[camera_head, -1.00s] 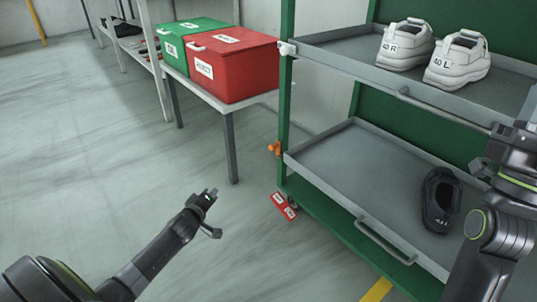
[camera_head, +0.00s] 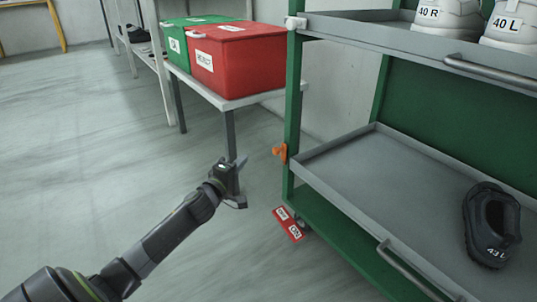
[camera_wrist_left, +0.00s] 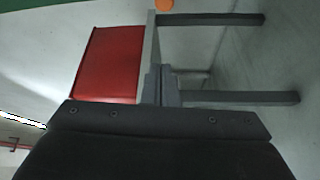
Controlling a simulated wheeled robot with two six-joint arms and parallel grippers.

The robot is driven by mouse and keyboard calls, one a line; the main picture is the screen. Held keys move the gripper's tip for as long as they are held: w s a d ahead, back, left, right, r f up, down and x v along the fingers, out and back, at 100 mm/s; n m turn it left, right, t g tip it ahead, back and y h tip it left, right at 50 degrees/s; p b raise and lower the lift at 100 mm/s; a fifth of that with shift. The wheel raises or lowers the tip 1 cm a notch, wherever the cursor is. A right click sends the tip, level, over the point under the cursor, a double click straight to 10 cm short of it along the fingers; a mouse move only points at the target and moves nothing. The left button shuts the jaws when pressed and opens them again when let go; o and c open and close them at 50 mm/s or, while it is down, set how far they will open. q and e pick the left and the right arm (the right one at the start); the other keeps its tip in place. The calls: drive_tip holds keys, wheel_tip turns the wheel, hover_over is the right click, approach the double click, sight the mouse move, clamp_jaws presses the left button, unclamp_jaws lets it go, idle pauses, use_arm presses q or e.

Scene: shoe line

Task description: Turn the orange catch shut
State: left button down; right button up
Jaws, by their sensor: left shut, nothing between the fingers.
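The orange catch (camera_head: 281,152) sits on the green front post of the shoe rack, at the left edge of the lower tray. It also shows in the left wrist view (camera_wrist_left: 165,5), cut off at the top edge. My left gripper (camera_head: 241,161) is shut and empty. In the head view it is to the left of the catch and slightly lower, with a gap between them. Its closed fingers also show in the left wrist view (camera_wrist_left: 161,84). My right gripper is not in view.
The green rack post (camera_head: 292,110) carries a grey lower tray (camera_head: 370,165) with a black shoe (camera_head: 491,225). White shoes (camera_head: 447,17) stand above. A red box (camera_head: 238,60) and green box (camera_head: 180,42) sit on a table behind.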

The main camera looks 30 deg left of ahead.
use_arm(q)
drive_tip(key=shift+r, duration=0.1)
drive_tip(key=w+r+p, duration=0.1)
drive_tip(key=w+p, duration=0.3)
drive_tip(key=w, duration=0.6)
drive_tip(key=d+b, duration=0.2)
drive_tip(key=s+d+f+b, duration=0.1)
idle(0.3)
idle(0.4)
